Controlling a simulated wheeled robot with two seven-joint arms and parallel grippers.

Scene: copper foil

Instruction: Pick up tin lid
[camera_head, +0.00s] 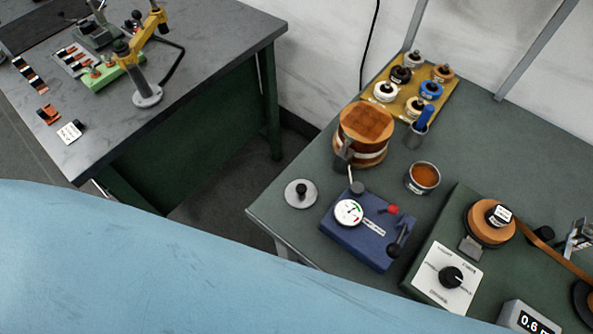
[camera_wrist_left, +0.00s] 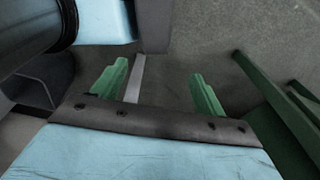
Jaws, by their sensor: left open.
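The tin lid (camera_head: 300,193), a flat grey disc with a dark knob in its middle, lies on the green-topped bench near its left corner, just left of a blue gauge box. An open tin (camera_head: 422,178) with orange-brown contents stands to the right, beyond the box. My left gripper (camera_wrist_left: 157,85) shows in the left wrist view with its two green fingers apart and nothing between them; it is over the floor. The lid does not show in that view. Neither gripper shows in the head view.
The blue box (camera_head: 368,228) with gauge and levers stands close beside the lid. A wooden-topped drum (camera_head: 364,135) is behind it. A green machine with a dial (camera_head: 447,276) is at right. Another bench (camera_head: 190,60) stands at left, with a floor gap between benches.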

